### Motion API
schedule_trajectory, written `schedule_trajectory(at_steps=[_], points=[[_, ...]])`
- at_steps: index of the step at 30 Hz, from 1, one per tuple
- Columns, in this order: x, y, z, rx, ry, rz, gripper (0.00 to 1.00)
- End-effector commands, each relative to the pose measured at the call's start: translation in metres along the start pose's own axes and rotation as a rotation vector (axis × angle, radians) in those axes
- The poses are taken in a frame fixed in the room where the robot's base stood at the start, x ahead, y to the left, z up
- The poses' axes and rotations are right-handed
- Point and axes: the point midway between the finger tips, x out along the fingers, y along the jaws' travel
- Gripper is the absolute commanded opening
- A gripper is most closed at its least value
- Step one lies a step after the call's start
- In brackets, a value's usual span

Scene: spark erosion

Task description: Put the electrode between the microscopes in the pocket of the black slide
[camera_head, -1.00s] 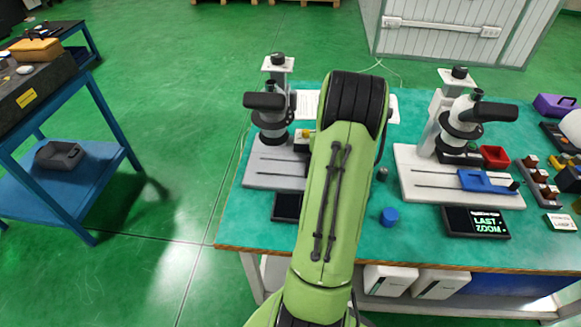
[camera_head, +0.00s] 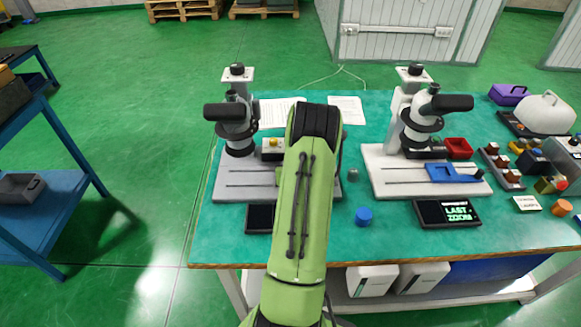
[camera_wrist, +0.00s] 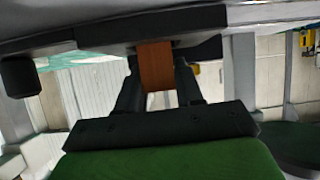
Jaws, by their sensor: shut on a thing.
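My gripper (camera_wrist: 157,78) is shut on a copper-brown block, the electrode (camera_wrist: 156,63), which sits between its two dark fingers in the wrist view. The block's far end meets a dark bar (camera_wrist: 201,48), possibly the black slide. I cannot tell whether the block is in the pocket or only in front of it. In the head view my arm hides the gripper, the electrode and part of the left microscope's base. The left microscope (camera_head: 237,125) and right microscope (camera_head: 420,122) stand on pale bases with rails. A blue slide (camera_head: 445,172) sits on the right base.
A blue cap (camera_head: 364,216) and a small grey piece (camera_head: 362,188) lie between the bases. A red bin (camera_head: 458,148), an orange cylinder (camera_head: 561,207) and several other items are at the right.

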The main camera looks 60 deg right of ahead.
Motion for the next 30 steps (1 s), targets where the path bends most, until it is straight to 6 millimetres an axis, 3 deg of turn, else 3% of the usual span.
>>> schedule_trajectory(at_steps=[6,7,11,22,26,30], points=[[0.002,0.0,0.003,0.0,0.002,0.0,0.0],[0.002,0.0,0.003,0.0,-0.001,0.0,0.41],[0.001,0.0,0.003,0.0,-0.001,0.0,0.61],[-0.001,0.0,-0.002,0.001,-0.002,-0.001,0.62],[-0.029,0.0,-0.001,0.0,-0.003,0.0,0.62],[-0.069,0.001,0.0,0.003,-0.001,0.002,0.62]])
